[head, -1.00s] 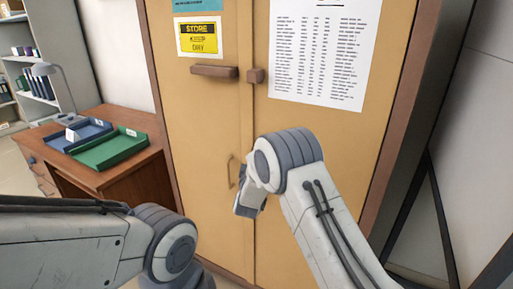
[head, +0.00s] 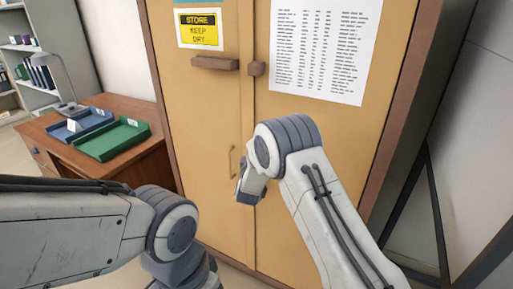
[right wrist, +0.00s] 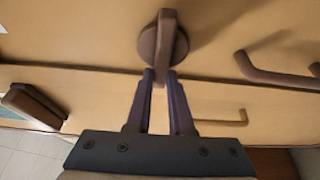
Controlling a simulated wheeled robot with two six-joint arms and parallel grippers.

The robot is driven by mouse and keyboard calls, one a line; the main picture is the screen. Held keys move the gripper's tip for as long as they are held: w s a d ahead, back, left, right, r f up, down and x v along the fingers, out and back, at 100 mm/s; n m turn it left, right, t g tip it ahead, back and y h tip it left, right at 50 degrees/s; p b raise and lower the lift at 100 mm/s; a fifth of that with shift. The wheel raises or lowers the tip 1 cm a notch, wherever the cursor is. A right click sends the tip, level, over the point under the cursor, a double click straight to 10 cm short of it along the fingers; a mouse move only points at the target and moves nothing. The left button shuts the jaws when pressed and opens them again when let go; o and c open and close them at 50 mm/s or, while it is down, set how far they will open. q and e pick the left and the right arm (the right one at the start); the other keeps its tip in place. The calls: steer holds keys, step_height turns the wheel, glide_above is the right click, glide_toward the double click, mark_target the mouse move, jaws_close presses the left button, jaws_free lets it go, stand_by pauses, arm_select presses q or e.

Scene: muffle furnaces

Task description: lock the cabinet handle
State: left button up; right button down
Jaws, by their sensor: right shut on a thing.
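The tan two-door cabinet (head: 205,115) fills the middle of the head view. In the right wrist view, a brown lever handle (right wrist: 167,38) on a round base sits on one door beside the seam. My right gripper (right wrist: 160,76) is shut on the lever's end, with one finger on each side. In the head view my right arm hides this handle and the fingertips. The lever lies across the seam direction in the wrist view; its lock state cannot be told. My left arm comes in at lower left, but its gripper is out of view.
Two pull handles show beside the lever, one here (right wrist: 280,76). A wooden desk (head: 125,170) with blue and green trays stands left. Dark slanted bars (head: 437,215) stand right.

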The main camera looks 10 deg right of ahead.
steer(key=c, duration=0.8)
jaws_free()
steer(key=b+v, duration=0.1)
steer(key=v, duration=0.9)
steer(key=shift+s+b, duration=0.25)
steer(key=shift+b, duration=0.05)
